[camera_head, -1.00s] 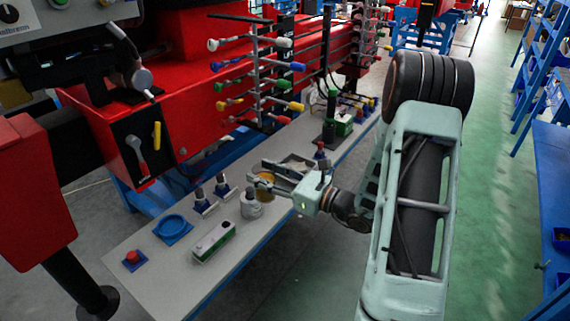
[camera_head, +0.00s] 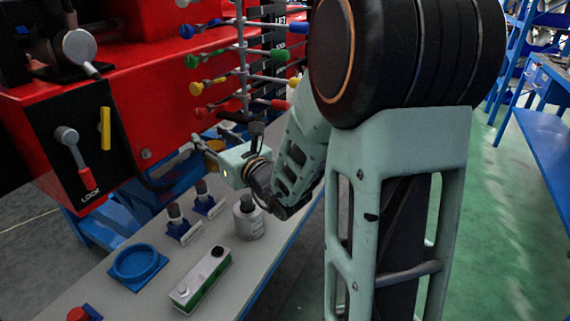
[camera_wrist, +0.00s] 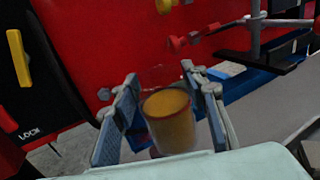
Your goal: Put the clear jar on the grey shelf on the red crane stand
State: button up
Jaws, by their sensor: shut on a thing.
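My gripper (camera_head: 185,157) is shut on a clear jar (camera_wrist: 168,120) with amber contents. In the wrist view, the jar stands roughly upright between the two fingers, its clear rim above the amber. The gripper is in front of the red crane stand (camera_head: 135,100), above the far side of the long grey shelf (camera_head: 246,266). The red stand's face fills much of the wrist view behind the jar. I cannot tell the exact gap between jar and stand.
Coloured levers (camera_head: 225,85) stick out near the gripper. A LOCK panel (camera_head: 82,150) is on the left.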

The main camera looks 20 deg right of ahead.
jog(key=shift+w+d+f, duration=0.1)
jog(key=shift+d+f, duration=0.1)
jog(key=shift+d, duration=0.15)
jog(key=shift+s+d+f+b, duration=0.25)
jog(key=shift+d+f+b, duration=0.6)
jog(key=shift+d+f, duration=1.3)
jog(key=shift+s+d+f+b, duration=0.2)
jog(key=shift+d+f+b, duration=0.65)
jog(key=shift+d+f, duration=1.3)
jog(key=shift+s+d+f+b, duration=0.25)
jog(key=shift+d+f+b, duration=0.6)
jog(key=shift+d+f, duration=1.3)
jog(key=shift+d+r, duration=0.1)
jog(key=shift+d, duration=0.05)
jog(key=o, duration=1.3)
